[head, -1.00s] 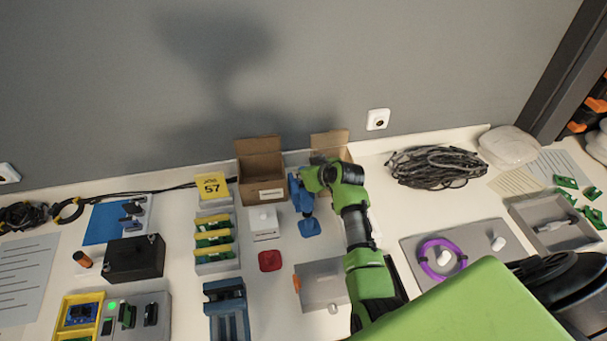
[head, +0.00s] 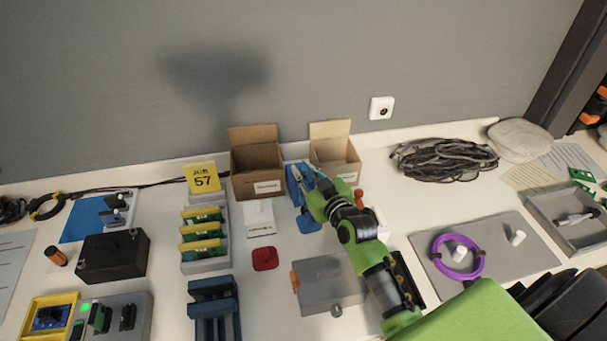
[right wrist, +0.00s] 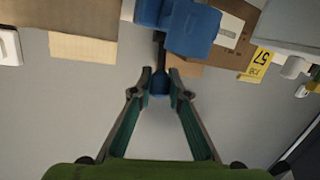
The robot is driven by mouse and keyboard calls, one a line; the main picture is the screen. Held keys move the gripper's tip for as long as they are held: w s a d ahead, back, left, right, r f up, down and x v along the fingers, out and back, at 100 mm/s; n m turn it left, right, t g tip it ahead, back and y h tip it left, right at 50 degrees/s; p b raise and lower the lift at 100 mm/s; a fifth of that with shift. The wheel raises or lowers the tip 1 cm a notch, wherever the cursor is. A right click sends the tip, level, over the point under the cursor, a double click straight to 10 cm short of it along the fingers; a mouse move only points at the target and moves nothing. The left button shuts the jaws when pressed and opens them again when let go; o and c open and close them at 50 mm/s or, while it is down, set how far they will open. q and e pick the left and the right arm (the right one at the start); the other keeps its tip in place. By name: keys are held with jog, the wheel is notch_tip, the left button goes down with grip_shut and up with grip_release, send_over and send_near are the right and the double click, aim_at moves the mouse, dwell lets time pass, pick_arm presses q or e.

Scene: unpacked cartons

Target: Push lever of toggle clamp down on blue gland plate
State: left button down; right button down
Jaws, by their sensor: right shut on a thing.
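A blue plate (head: 80,228) lies at the far left of the bench in the head view. Small dark-blue and black clamp-like parts (head: 115,208) stand at its right edge; their lever position is too small to tell. My right gripper (head: 316,178) is in front of the cardboard boxes, at an upright blue device (head: 296,186) with a blue foot (head: 309,225). In the right wrist view the fingertips (right wrist: 161,76) close on the blue end of a dark rod (right wrist: 158,86) from a blue body (right wrist: 192,32). My left gripper is out of view.
Two open cardboard boxes (head: 256,186) stand by the wall behind the right gripper. A white block (head: 259,219), a red piece (head: 265,258) and a grey box (head: 330,283) are nearby. A black box (head: 113,257) stands before the blue plate. Bench right of my arm is partly clear.

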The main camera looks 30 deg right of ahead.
jog(key=shift+f, duration=0.15)
jog(key=c, duration=1.9)
grip_release()
jog(key=shift+s, duration=0.1)
notch_tip(320, 180, up, 10)
jog(key=shift+r, duration=0.1)
